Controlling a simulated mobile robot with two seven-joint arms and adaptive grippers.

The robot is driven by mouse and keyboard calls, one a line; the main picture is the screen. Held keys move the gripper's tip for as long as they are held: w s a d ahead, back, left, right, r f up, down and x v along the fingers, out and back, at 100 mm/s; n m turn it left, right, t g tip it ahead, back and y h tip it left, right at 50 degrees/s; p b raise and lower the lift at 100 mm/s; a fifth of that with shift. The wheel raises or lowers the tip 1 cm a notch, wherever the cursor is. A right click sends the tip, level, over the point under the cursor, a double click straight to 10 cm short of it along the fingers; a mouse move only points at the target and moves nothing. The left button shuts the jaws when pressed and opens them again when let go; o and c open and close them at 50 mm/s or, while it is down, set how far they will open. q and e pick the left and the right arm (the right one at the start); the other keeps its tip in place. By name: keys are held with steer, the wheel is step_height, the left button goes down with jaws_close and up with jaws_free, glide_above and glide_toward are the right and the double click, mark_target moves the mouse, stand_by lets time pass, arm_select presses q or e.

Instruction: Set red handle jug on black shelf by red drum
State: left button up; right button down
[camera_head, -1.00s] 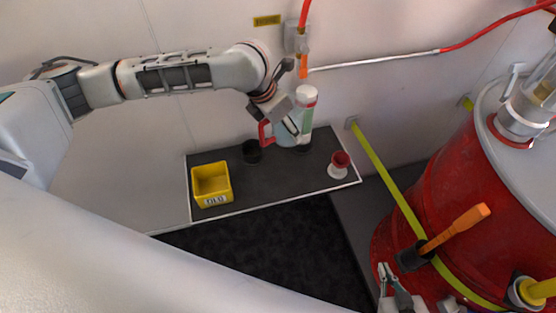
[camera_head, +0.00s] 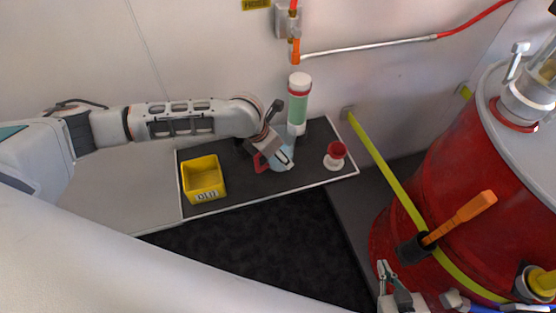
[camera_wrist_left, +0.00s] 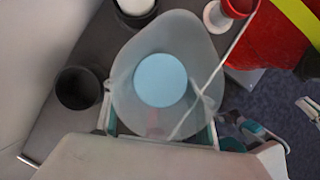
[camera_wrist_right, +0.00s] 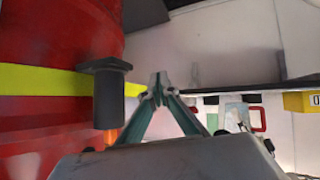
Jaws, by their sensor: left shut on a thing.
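In the left wrist view the jug (camera_wrist_left: 160,80) is seen from above, with a light blue disc inside. In the right wrist view its red handle (camera_wrist_right: 259,119) shows close to the shelf; I cannot tell whether the jug touches it. The red drum (camera_head: 440,200) stands to the right. My right gripper (camera_wrist_right: 157,90) is shut and empty beside the drum.
On the shelf are a yellow bin (camera_head: 203,180), a red-and-white cup (camera_head: 335,155), a black cup (camera_wrist_left: 78,87) and the white-and-green cylinder (camera_head: 298,105). An orange handle (camera_head: 465,215) sticks out from the drum. A yellow strap (camera_head: 380,165) runs to the wall.

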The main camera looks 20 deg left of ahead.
mark_target(278, 161)
arm_select(q)
step_height(278, 161, down, 3)
steer(key=shift+f+b, duration=0.2)
steer(key=shift+b, duration=0.1)
steer(key=shift+f, duration=0.1)
steer(key=o, duration=1.5)
steer(key=shift+f, duration=0.1)
steer(key=p+v, duration=0.2)
steer(key=v, duration=0.5)
steer(key=shift+w+r, duration=0.1)
steer(key=shift+r, duration=0.25)
steer(key=p+v, duration=0.1)
steer(key=v, duration=0.2)
steer(key=shift+s+r, duration=0.25)
steer(key=shift+r, duration=0.1)
steer(key=shift+s+a+r, duration=0.2)
steer(key=shift+s+r, duration=0.05)
steer(key=shift+r, duration=0.15)
arm_select(e)
steer(key=shift+s+a+r, duration=0.1)
steer(key=shift+a+r, duration=0.15)
steer(key=shift+r, duration=0.55)
arm_select(q)
steer(key=shift+s, duration=0.1)
arm_select(e)
steer(key=shift+d, duration=0.1)
